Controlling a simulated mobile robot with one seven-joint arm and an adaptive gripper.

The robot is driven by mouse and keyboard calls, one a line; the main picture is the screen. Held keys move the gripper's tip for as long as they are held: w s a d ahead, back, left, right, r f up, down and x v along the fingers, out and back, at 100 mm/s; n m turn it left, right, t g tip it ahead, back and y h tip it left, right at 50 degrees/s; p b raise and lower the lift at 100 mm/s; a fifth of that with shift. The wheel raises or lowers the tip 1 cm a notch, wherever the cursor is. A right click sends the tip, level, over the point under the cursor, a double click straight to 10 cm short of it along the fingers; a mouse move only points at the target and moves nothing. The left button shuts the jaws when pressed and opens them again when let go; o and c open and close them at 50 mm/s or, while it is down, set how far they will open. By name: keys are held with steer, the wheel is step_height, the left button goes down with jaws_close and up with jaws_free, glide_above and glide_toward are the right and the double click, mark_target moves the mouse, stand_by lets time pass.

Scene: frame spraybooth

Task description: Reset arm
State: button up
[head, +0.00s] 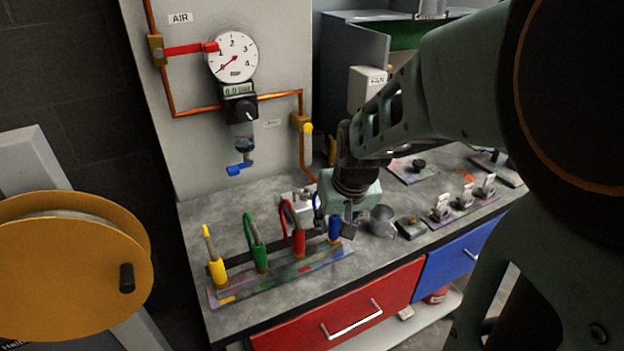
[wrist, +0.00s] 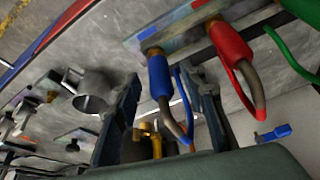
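My gripper (head: 335,222) hangs low over the workbench (head: 290,318), just behind and above the blue hose connector (head: 335,232). The wrist view shows its two dark fingers (wrist: 168,85) spread apart. The blue connector (wrist: 159,76) and its looped hose appear between them in that view. I cannot tell whether a finger touches it. The connector stands upright at the right end of the paint-stained rack (head: 275,280). A brass fitting (wrist: 150,138) also shows between the fingers. My arm hides part of the bench behind the gripper.
Red (head: 299,243), green (head: 259,256) and yellow (head: 217,270) connectors stand along the rack. A metal cup (head: 382,221) is close to the gripper's right. An air gauge (head: 232,57) and copper pipes are on the panel. A yellow hose reel (head: 60,265) stands front left.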

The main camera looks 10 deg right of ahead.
steer(key=shift+v, duration=3.05)
